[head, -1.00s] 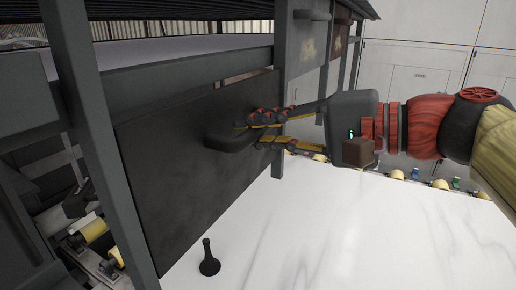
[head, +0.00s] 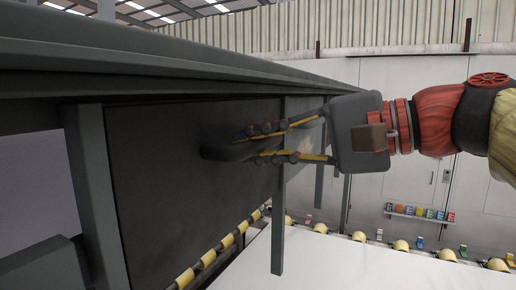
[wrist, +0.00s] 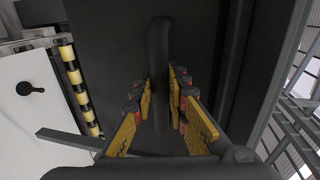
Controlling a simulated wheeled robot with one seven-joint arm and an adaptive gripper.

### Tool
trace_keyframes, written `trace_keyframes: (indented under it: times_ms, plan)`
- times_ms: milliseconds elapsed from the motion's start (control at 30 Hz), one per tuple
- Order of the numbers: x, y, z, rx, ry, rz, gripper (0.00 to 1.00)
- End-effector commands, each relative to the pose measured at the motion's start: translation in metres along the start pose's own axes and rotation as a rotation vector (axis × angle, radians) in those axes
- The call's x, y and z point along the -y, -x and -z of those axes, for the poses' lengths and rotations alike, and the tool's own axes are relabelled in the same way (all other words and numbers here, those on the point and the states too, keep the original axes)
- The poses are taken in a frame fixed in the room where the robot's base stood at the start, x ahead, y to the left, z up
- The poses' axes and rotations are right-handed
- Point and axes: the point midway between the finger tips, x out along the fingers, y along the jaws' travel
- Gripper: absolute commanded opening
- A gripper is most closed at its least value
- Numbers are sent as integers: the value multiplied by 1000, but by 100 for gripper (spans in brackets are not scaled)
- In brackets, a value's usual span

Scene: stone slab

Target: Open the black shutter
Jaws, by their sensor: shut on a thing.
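The black shutter (head: 165,200) is a flat dark panel in a grey metal frame, left of centre in the head view. Its dark bar handle (head: 222,152) sticks out from the panel. My gripper (head: 250,146) reaches in from the right with its yellow-padded fingers above and below the handle, shut on it. In the wrist view the handle (wrist: 160,60) runs upright between the fingers, with the shutter (wrist: 110,35) filling the background. The far end of the handle is blurred into the dark panel in the head view.
A grey frame post (head: 92,195) stands left of the shutter, under a long top beam (head: 180,75). A white slab (head: 330,265) lies low, bordered by yellow rollers (head: 208,258). A small black pin-shaped object (wrist: 30,90) lies on the slab in the wrist view.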

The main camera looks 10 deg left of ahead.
Motion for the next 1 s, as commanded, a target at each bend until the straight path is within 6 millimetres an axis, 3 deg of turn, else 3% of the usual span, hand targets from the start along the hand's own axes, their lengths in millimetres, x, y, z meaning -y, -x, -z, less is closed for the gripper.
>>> trace_keyframes:
  times_ms: [200,233,533,833,1000]
  plan:
    - [7,2,-2,-4,7,13,0]
    - [8,2,-2,-4,8,13,16]
    - [6,2,-2,-3,7,10,33]
    - [4,2,-1,-3,5,7,33]
    - [4,13,0,-5,4,8,33]
